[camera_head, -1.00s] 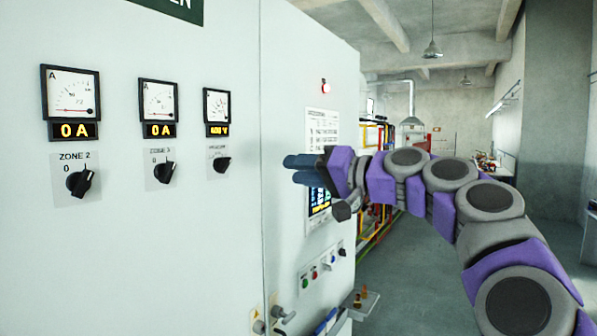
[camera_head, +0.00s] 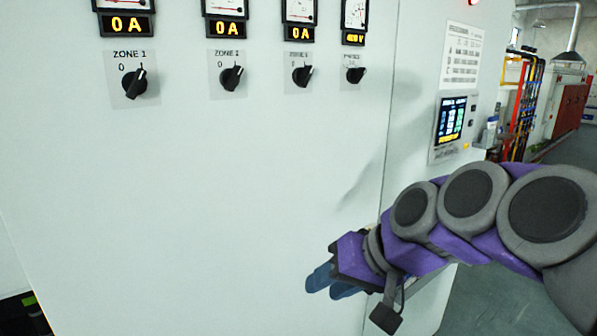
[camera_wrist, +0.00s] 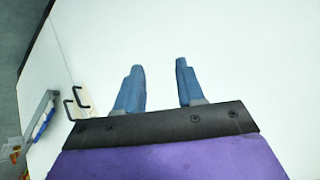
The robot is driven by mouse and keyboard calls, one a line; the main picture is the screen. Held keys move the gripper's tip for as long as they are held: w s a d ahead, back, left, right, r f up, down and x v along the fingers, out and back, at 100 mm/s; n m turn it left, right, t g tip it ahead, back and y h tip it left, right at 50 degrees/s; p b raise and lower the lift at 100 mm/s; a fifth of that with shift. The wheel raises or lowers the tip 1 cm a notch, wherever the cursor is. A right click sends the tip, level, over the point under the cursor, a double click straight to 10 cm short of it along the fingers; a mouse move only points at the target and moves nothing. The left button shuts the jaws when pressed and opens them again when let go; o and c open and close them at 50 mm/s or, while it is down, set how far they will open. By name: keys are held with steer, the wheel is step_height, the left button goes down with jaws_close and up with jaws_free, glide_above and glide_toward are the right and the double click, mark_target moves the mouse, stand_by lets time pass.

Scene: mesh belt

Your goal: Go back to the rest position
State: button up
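My gripper (camera_head: 330,283) is at the end of my purple and grey arm, low in front of the white cabinet (camera_head: 220,200) in the head view. In the wrist view, my gripper (camera_wrist: 160,75) shows two blue fingers set apart with nothing between them. It is open and empty. The fingers point toward the plain white cabinet face; I cannot tell how far off it is. My arm reaches in from the right side of the head view and hides the cabinet's lower right part.
Several black rotary knobs (camera_head: 232,77) and amber displays (camera_head: 225,29) line the cabinet's upper part. A lit screen panel (camera_head: 452,122) is on its right section. In the wrist view, black handles (camera_wrist: 76,102) and a grey lever (camera_wrist: 40,115) stand out at left. Floor (camera_head: 465,295) shows at right.

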steer(key=s+d+f+g+h+b, duration=0.1)
steer(key=s+d+f+g+h, duration=0.2)
steer(key=s+f, duration=0.8)
steer(key=s+d+f+m+g+h+b, duration=0.1)
steer(key=s+d+f+g+h, duration=0.2)
steer(key=s+f, duration=0.9)
steer(key=d, duration=0.3)
steer(key=shift+s+d+f+h, duration=0.2)
steer(key=shift+s+f+h, duration=0.05)
steer(key=shift+s+h, duration=0.1)
steer(key=shift+o, duration=0.4)
stand_by(0.9)
